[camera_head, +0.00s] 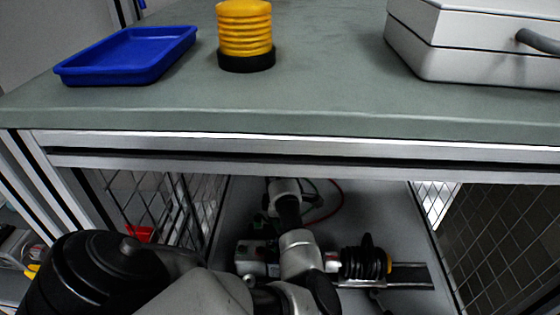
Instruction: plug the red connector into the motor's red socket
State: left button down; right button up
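One of my arms, coming in from the lower left, reaches under the table top into the space below. Its far end (284,190) is small and dark, and I cannot make out its fingers. A thin red cable (338,205) curves just right of it; no red connector can be made out. A black ribbed unit with a yellow band (366,263), possibly the motor, sits on the lower surface. A pale box (250,258) stands left of it, partly behind my arm. The red socket cannot be made out. My other gripper is not in view.
The green table top (320,95) overhangs with a metal front edge (300,145). On it stand a blue tray (130,55), a yellow ribbed beacon (245,35) and a white case (480,45). Mesh side panels (510,240) bound the space below.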

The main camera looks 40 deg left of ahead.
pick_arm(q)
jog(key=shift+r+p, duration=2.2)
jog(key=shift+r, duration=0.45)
